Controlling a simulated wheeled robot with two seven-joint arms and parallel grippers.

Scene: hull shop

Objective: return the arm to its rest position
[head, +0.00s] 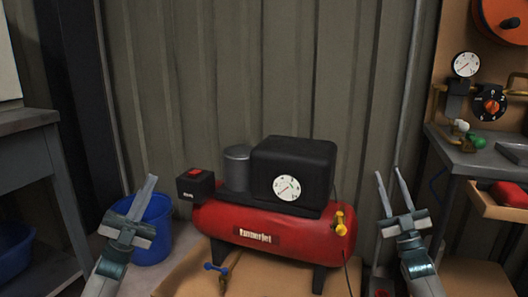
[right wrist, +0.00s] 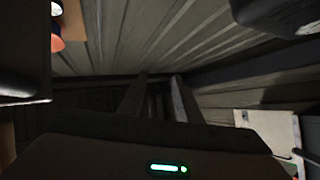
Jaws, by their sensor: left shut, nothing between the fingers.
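My left gripper (head: 148,186) stands upright at the lower left of the head view, in front of the blue bucket. Its fingers are together and hold nothing. My right gripper (head: 388,175) points up at the lower right of the head view, right of the red air compressor (head: 270,232). Its two fingers are apart with nothing between them. In the right wrist view, both fingers of the right gripper (right wrist: 158,92) show dark, with an empty gap between them. Neither gripper visibly holds anything.
A blue bucket (head: 152,240) stands left of the compressor. A grey bench (head: 28,122) is at the left edge. The corrugated wall (head: 230,70) closes the back.

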